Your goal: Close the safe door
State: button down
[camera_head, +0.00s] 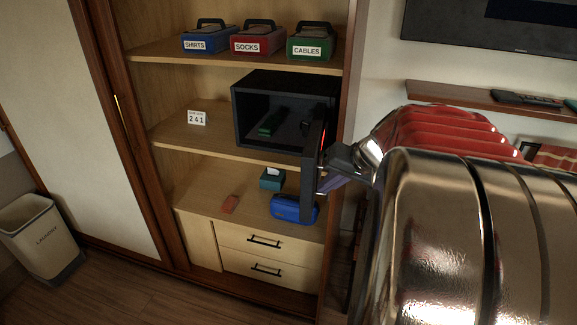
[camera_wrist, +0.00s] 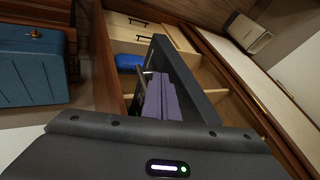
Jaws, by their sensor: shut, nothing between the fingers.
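The black safe (camera_head: 262,78) stands on the middle shelf of the cabinet, its front open and a small green item (camera_head: 270,123) inside. Its dark door (camera_head: 309,185) is swung out from the safe's right side and seen nearly edge-on, with a red glow near the top. My gripper (camera_head: 323,184) is shut and empty, at the right, outer side of the door. In the wrist view my gripper (camera_wrist: 161,98) is beside the dark door panel (camera_wrist: 182,75). I cannot tell whether they touch.
Labelled boxes, blue (camera_head: 208,43), red (camera_head: 252,45) and green (camera_head: 309,48), sit on the top shelf. A laundry bin (camera_head: 38,240) stands at left.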

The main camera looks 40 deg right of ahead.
jog(key=shift+w+a, duration=0.2)
jog(key=shift+a, duration=0.05)
